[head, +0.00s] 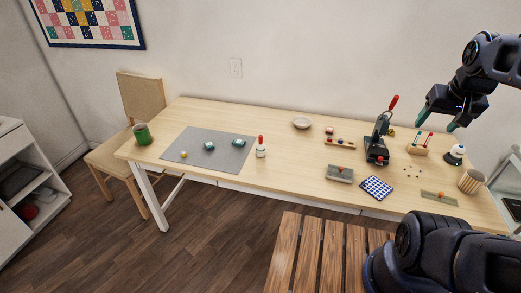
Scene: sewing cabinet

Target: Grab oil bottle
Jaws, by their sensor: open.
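A small white bottle with a red tip (261,150) stands upright on the table, just right of the grey mat. A second small white container with a dark band (455,155) stands at the right part of the table. I cannot read a label on either, so which one is the oil bottle is not certain. My gripper (437,121) is open and empty, with teal fingertips. It hangs in the upper right, in front of the table's right part in the picture. It is well right of the red-tipped bottle and up-left of the banded container.
The table (300,175) holds a grey mat (190,158) with small items, a green mug (142,134), a black press with a red handle (378,145), a wooden tool holder (418,148) and a striped cup (470,180). A slatted wooden surface (310,250) is in front.

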